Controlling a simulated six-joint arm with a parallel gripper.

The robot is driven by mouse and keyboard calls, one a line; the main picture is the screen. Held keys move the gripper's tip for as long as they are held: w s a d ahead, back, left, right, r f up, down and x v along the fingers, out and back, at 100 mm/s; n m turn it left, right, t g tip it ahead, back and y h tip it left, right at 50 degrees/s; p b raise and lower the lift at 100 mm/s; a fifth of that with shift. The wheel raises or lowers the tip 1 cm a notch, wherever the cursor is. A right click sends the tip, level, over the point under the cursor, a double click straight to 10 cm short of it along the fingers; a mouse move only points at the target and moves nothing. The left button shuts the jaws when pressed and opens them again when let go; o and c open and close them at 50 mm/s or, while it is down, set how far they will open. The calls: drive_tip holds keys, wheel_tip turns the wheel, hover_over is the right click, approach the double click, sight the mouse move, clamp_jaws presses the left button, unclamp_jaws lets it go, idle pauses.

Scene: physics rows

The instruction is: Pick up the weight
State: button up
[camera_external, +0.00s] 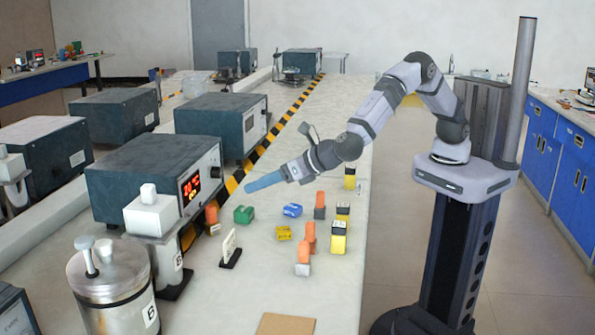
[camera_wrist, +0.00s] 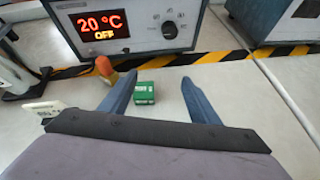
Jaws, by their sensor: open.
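My gripper (camera_external: 264,182) has blue fingers and hangs above the bench, apart from every object. In the wrist view my gripper (camera_wrist: 160,95) is open and empty. A green block (camera_external: 243,215) lies on the bench beyond the fingers; in the wrist view this green block (camera_wrist: 144,92) shows between the fingertips, farther off. Other small pieces are a blue block (camera_external: 292,210), a yellow block (camera_external: 284,233), an orange-and-grey piece (camera_external: 303,257) and black-topped yellow blocks (camera_external: 338,238). I cannot tell which one is the weight.
An orange-handled piece (camera_external: 211,214) stands by the heater box (camera_external: 150,178), whose display reads 20 °C OFF in the wrist view. A small white sign (camera_external: 229,246) stands nearby. A metal canister (camera_external: 112,282) is at front left. The right of the bench (camera_external: 340,300) has free room.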

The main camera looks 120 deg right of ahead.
sight(252, 210)
drive_tip(key=shift+w+a+f+n+t+h, duration=0.15)
drive_tip(key=shift+w+f+n+t, duration=0.35)
drive_tip(key=shift+w+f, duration=0.45)
drive_tip(key=shift+w+a+f+n+t+h, duration=0.15)
drive_tip(key=shift+w+f+n+t, duration=0.15)
drive_tip(key=shift+w+f+n, duration=0.5)
wheel_tip(252, 210, down, 4)
drive_tip(key=shift+r, duration=0.2)
drive_tip(key=shift+x, duration=1.05)
drive_tip(key=shift+w+d, duration=0.35)
drive_tip(key=shift+c, duration=0.7)
drive_tip(key=c, duration=1)
drive_tip(key=shift+r, duration=0.1)
clamp_jaws()
